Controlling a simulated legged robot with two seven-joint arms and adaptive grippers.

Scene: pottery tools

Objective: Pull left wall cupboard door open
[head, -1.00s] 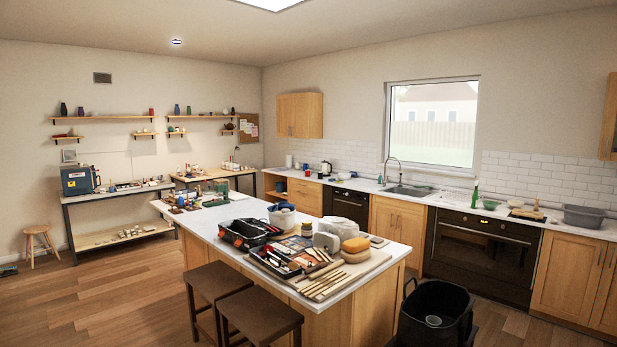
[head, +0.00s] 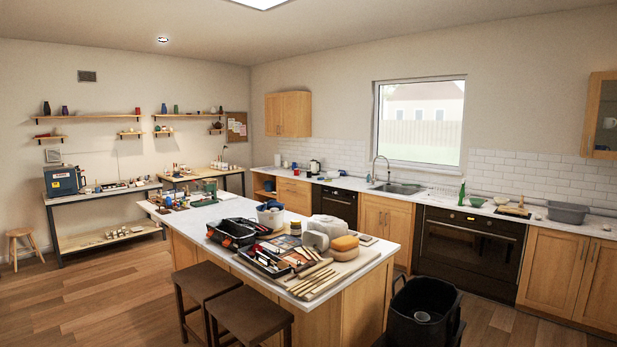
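The left wall cupboard (head: 288,114) is a light wood box high on the back wall, left of the window. Its doors look shut. It is far across the room, beyond the island. Neither of my grippers shows in the head view.
A kitchen island (head: 350,280) with a white top full of pottery tools stands between me and the cupboard. Two brown stools (head: 250,315) and a black bin (head: 424,310) stand close by it. A counter (head: 340,180) runs below the cupboard. Wooden floor (head: 90,285) is free at the left.

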